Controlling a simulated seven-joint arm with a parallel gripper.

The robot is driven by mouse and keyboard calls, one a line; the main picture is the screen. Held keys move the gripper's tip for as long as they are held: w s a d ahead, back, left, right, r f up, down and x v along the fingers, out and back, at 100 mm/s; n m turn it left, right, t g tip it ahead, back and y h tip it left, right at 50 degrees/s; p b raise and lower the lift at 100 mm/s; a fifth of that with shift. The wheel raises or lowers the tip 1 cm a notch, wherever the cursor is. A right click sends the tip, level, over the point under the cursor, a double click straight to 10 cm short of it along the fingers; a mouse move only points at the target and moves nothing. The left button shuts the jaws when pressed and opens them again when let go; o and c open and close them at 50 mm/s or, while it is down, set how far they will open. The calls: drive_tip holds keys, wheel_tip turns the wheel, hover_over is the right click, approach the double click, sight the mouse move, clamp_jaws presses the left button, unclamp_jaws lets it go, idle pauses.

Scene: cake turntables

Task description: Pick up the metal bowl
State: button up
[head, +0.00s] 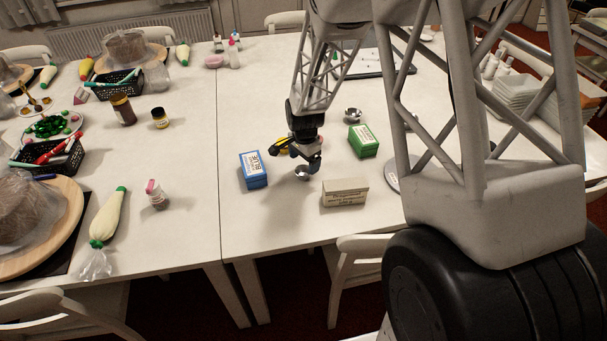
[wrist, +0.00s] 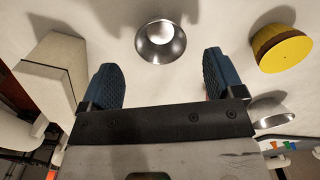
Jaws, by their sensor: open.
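A small shiny metal bowl (head: 302,172) stands on the white table, just below my gripper (head: 308,160) in the head view. In the wrist view the bowl (wrist: 161,42) lies ahead of the gap between my two blue-padded fingers (wrist: 160,78), roughly centred between them. The fingers are spread apart with nothing between them. A second metal bowl (head: 352,115) stands farther back on the table; a metal bowl also shows at the right in the wrist view (wrist: 268,112), partly hidden by my gripper.
A blue box (head: 254,170) stands left of the bowl, a cream box (head: 345,192) at its front right, and a green box (head: 363,141) behind right. Clear table lies in front of the bowl.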

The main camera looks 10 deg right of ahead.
sight(303, 171)
drive_tip(key=shift+a+f, duration=0.15)
drive_tip(key=shift+f, duration=2.5)
drive_tip(key=c, duration=1)
